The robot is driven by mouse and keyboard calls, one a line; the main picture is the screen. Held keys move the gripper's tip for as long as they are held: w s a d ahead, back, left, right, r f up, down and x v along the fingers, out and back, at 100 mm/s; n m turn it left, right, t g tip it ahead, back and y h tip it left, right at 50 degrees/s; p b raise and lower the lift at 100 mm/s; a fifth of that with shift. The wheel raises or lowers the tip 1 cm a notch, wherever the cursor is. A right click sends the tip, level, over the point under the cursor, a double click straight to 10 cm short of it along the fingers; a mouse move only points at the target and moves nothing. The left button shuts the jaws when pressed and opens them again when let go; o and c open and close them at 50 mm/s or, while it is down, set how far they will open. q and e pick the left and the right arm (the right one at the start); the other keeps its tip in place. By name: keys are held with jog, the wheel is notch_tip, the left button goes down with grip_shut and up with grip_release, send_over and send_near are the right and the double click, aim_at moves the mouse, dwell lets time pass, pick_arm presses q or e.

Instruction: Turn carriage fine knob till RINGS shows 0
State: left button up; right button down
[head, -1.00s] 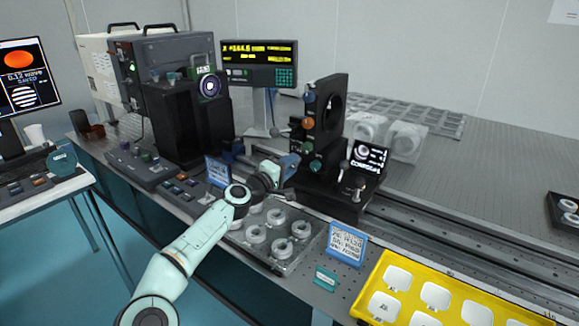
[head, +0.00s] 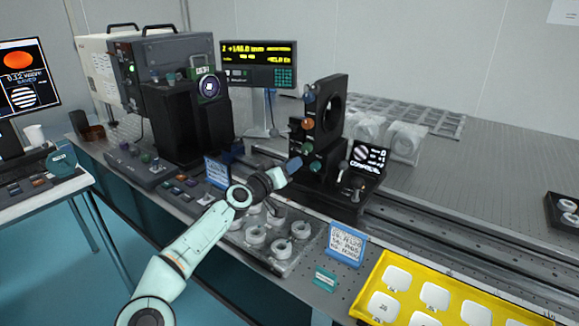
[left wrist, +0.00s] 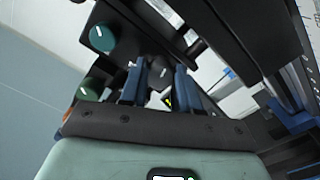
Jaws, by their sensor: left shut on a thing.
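In the head view my left gripper (head: 295,164) reaches the near side of the black carriage mount (head: 328,112), beside its green knobs (head: 315,166). In the left wrist view its two blue fingers (left wrist: 158,88) are shut on a small dark knob (left wrist: 163,73), mostly hidden between them. I take this to be the carriage fine knob. Two green knobs with white marks (left wrist: 103,38) stand left of the fingers. A small screen (head: 370,157) right of the mount shows a striped round picture and text too small to read. My right gripper is not in view.
A readout with yellow digits (head: 258,63) stands behind. A clear tray of white rings (head: 290,268) lies under my left arm, with a blue-framed card (head: 346,245) and a yellow tray (head: 372,283) to the right. Rails (head: 440,243) run right from the mount.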

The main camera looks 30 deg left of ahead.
pick_arm(q)
jog(key=shift+a+m, duration=0.5)
jog(key=shift+m, duration=0.3)
jog(key=o, duration=1.1)
jog(key=shift+a, duration=0.1)
jog(key=shift+c, duration=0.2)
jog(key=shift+d, duration=0.25)
jog(key=s+a+p, duration=0.1)
jog(key=s, duration=1.2)
jog(key=shift+s+p, duration=0.2)
jog(key=shift+p, duration=0.1)
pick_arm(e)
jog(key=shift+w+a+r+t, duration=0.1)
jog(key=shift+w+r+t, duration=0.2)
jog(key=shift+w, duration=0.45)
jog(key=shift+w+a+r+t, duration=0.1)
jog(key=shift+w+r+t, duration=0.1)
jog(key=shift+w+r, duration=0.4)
